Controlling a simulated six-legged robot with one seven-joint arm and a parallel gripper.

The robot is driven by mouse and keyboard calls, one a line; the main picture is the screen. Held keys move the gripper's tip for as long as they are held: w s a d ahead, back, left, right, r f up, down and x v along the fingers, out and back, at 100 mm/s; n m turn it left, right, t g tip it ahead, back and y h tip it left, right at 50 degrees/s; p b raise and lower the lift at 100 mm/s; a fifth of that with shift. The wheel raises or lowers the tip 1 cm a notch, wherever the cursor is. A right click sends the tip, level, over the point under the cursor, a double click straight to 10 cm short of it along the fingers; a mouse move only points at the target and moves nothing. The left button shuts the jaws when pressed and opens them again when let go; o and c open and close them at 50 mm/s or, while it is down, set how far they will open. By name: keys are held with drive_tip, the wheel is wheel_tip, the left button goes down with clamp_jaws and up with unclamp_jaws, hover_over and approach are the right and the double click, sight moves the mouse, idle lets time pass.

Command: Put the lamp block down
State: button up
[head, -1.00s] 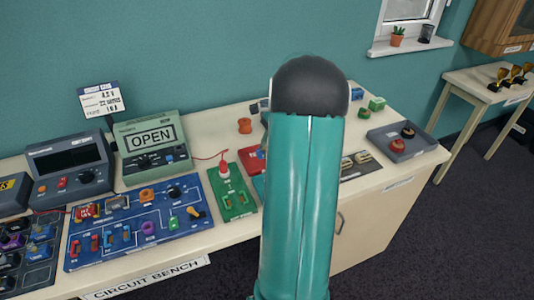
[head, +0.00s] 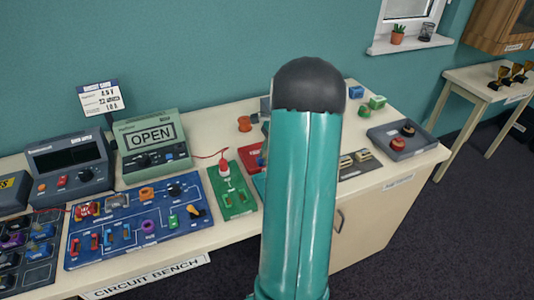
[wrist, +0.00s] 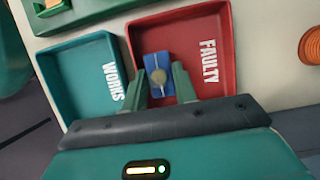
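The lamp block is a small blue block (wrist: 158,60) with a pale round bulb on top. In the wrist view it is over the red tray marked FAULTY (wrist: 222,30), inside its walls. My gripper (wrist: 164,76) has one green finger on each side of the block, close against its sides, and appears shut on it. Whether the block touches the tray floor is hard to tell. The teal tray marked WORKS (wrist: 65,75) is empty where it shows. In the head view my arm hides the gripper and most of both trays.
On the bench are a blue circuit board (head: 135,232), a green board (head: 233,192), a meter reading OPEN (head: 150,143) and an orange spool (head: 244,123). A grey tray with round parts (head: 418,146) stands at the right end. My arm covers the bench middle.

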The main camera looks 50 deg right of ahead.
drive_tip(key=shift+o, duration=1.3)
drive_tip(key=shift+s, duration=0.1)
drive_tip(key=shift+s, duration=0.1)
drive_tip(key=v, duration=1.3)
drive_tip(key=shift+w+a+r, duration=0.25)
drive_tip(key=shift+w, duration=0.05)
